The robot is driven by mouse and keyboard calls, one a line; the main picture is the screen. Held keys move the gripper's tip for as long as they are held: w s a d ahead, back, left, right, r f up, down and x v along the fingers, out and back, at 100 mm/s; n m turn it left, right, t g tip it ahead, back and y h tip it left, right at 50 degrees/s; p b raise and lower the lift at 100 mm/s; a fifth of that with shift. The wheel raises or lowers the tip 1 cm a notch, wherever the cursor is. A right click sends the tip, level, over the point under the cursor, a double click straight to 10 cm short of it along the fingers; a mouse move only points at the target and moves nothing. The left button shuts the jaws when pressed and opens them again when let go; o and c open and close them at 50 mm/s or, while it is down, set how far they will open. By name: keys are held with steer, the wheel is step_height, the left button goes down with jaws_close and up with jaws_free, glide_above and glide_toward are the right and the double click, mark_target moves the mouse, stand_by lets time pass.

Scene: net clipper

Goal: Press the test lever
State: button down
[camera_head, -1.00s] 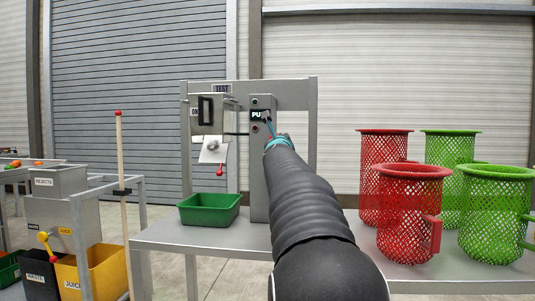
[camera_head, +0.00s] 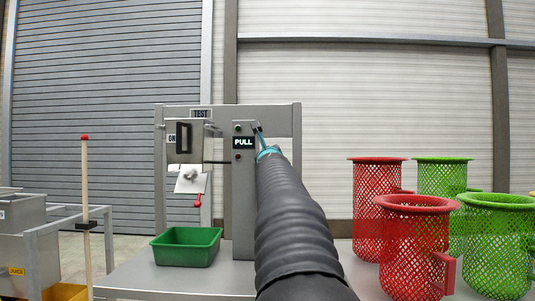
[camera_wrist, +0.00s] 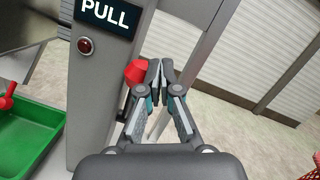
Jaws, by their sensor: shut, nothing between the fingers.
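The test stand carries a TEST sign (camera_head: 201,113) and a grey column (camera_head: 243,205) with a lit PULL display (camera_head: 243,142), also readable in the wrist view (camera_wrist: 107,14). A red knob (camera_wrist: 135,73), seemingly the test lever's, shows at the column's right side in the wrist view, just left of my fingertips. Whether they touch is unclear. In the head view my arm hides it. My gripper (camera_wrist: 155,70) is shut and empty beside the column; its thin tips (camera_head: 258,131) show right of the display.
A green tray (camera_head: 187,248) stands on the bench left of the column. A small red-ended handle (camera_head: 198,202) hangs under the box above it. Red (camera_head: 412,240) and green (camera_head: 497,240) mesh baskets stand at the right. A red-tipped pole (camera_head: 85,190) stands left.

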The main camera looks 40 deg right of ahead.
steer(key=shift+w+f, duration=0.2)
steer(key=shift+f, duration=0.05)
steer(key=s+a+r+p, duration=0.1)
steer(key=s+a+r, duration=0.3)
steer(key=s, duration=0.5)
steer(key=shift+a+r, duration=0.2)
steer(key=shift+r, duration=1.15)
